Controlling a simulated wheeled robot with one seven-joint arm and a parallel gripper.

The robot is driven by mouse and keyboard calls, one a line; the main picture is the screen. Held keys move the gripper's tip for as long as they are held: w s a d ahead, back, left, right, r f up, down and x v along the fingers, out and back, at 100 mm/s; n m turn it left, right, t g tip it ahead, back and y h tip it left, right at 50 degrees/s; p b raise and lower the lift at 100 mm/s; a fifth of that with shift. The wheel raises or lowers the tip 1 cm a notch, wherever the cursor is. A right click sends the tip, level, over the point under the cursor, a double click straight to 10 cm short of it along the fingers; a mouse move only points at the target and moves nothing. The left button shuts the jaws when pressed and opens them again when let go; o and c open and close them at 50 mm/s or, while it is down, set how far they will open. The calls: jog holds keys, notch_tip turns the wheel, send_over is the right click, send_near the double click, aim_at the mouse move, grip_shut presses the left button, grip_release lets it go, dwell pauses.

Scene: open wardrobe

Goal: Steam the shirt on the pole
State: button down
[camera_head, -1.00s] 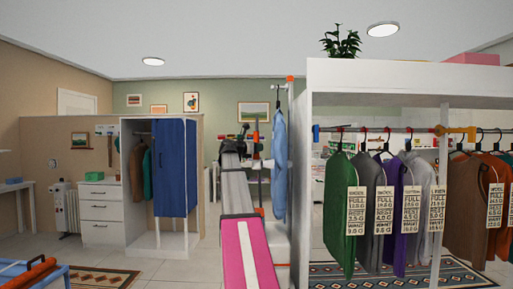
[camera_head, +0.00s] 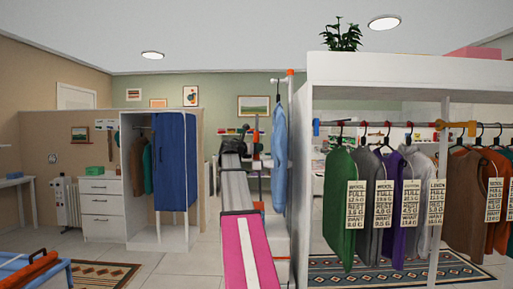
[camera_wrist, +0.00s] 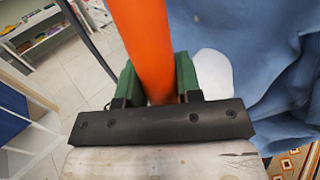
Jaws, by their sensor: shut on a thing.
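The light blue shirt (camera_head: 279,158) hangs from a hook on the upright pole (camera_head: 290,84), which has an orange top. In the wrist view the shirt (camera_wrist: 270,60) fills the right side as loose folds. My gripper (camera_wrist: 160,78) has green fingers shut on an orange cylindrical handle (camera_wrist: 146,40), most likely the steamer's. A pale rounded piece (camera_wrist: 215,72) shows beside it against the shirt; I cannot tell what it is or whether it touches the cloth. In the head view my gripper (camera_head: 256,150) is small, just left of the shirt.
A rail of coats with price tags (camera_head: 357,205) stands under a white shelf (camera_head: 400,72) close on the right. A wardrobe with a blue door (camera_head: 175,165) and white drawers (camera_head: 101,208) stand on the left. A blue bin (camera_head: 30,275) is at lower left.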

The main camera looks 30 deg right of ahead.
jog(key=shift+f, duration=0.5)
jog(key=w+d, duration=0.6)
jog(key=w, duration=0.3)
jog(key=shift+w, duration=0.4)
dwell(2.4)
jog(key=shift+w+d, duration=0.15)
jog(key=shift+w, duration=0.05)
dwell(0.8)
jog(key=w+a, duration=0.3)
jog(key=a, duration=0.3)
jog(key=shift+w, duration=0.35)
dwell(0.4)
